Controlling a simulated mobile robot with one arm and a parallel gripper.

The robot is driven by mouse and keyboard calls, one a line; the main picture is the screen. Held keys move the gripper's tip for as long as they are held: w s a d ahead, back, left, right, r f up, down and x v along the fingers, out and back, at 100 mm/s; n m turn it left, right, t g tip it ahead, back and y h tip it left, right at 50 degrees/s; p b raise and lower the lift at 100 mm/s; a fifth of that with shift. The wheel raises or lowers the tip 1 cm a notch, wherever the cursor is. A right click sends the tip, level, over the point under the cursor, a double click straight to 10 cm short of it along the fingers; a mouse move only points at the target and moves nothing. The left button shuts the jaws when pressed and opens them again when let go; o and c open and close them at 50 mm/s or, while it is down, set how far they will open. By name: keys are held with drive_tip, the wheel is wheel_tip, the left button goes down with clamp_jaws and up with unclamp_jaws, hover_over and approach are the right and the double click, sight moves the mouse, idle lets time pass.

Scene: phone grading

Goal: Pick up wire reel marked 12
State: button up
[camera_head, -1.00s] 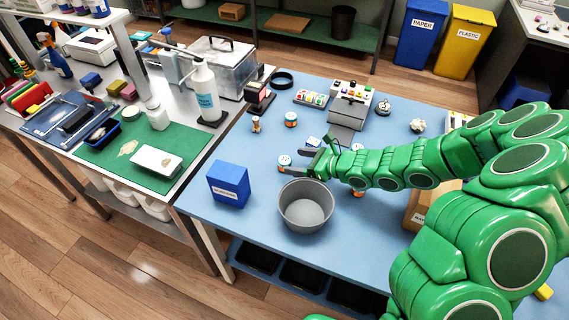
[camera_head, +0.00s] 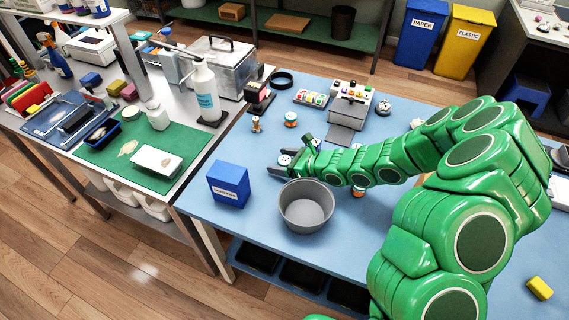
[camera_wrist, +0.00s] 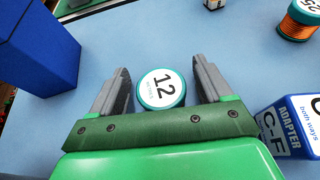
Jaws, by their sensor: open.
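The wire reel marked 12 (camera_wrist: 161,89) has a white top face and a teal rim. In the wrist view it lies on the blue table between the two fingers of my gripper (camera_wrist: 162,88), with a gap to each finger. My gripper is open and points along the table. In the head view my gripper (camera_head: 279,163) is low over the table behind the grey bucket, and the reel (camera_head: 284,159) shows only in small part at the fingers.
A blue box (camera_head: 228,185) stands left of the grey bucket (camera_head: 306,207). Another reel with copper wire (camera_wrist: 297,18) is at the upper right of the wrist view. An adapter box (camera_wrist: 290,127) stands close to the right of my gripper.

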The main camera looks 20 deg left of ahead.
sight(280, 158)
drive_tip(key=shift+a+f, duration=0.15)
drive_tip(key=shift+a, duration=0.3)
drive_tip(key=shift+w, duration=0.1)
drive_tip(key=c, duration=1.1)
drive_tip(key=shift+r, duration=5)
